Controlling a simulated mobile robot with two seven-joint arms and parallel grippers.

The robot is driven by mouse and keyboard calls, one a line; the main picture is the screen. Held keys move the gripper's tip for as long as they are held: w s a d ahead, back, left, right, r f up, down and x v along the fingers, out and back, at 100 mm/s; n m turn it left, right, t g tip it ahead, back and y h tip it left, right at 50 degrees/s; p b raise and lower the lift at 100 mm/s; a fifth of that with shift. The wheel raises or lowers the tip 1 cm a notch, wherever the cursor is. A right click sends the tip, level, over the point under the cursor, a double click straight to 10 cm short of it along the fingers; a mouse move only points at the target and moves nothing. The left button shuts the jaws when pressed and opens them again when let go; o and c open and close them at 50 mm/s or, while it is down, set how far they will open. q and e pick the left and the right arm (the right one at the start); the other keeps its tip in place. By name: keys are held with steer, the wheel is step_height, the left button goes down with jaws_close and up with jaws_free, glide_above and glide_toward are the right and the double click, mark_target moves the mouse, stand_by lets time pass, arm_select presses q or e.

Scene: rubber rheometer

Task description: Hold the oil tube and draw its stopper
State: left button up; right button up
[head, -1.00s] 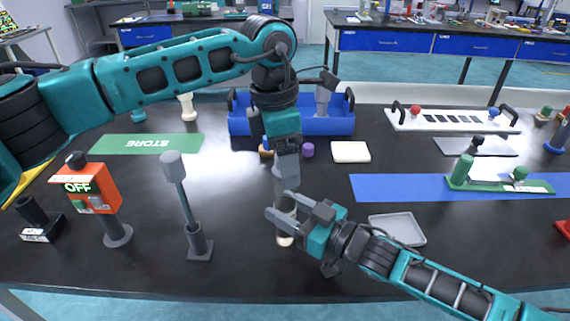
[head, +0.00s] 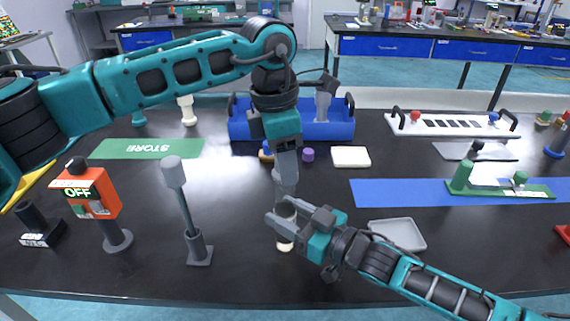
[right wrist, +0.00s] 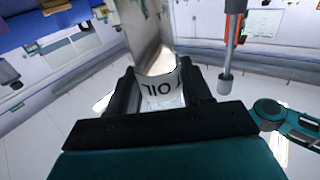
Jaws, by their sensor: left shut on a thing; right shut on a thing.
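The oil tube (head: 285,244) is pale and stands about upright near the front middle of the table in the head view. Its white band with the letters OIL (right wrist: 160,95) faces the camera in the right wrist view. My right gripper (head: 281,213) is shut on the tube from the right, with a finger on each side. My left gripper (head: 284,190) points down from above, directly over the tube's top, and is shut on the stopper. The stopper is hidden by the fingers, so I cannot tell whether it is seated in the tube.
A grey-headed rod on a stand (head: 183,200) and an orange box reading OFF (head: 87,190) stand to the left. A grey tray (head: 397,235) lies right of the tube, near my right arm. Behind are a blue crate (head: 240,125) and a white pad (head: 351,156).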

arm_select(q)
step_height(320, 180, up, 15)
steer(key=shift+f, duration=0.2)
stand_by(0.7)
arm_select(e)
steer(key=o, duration=1.2)
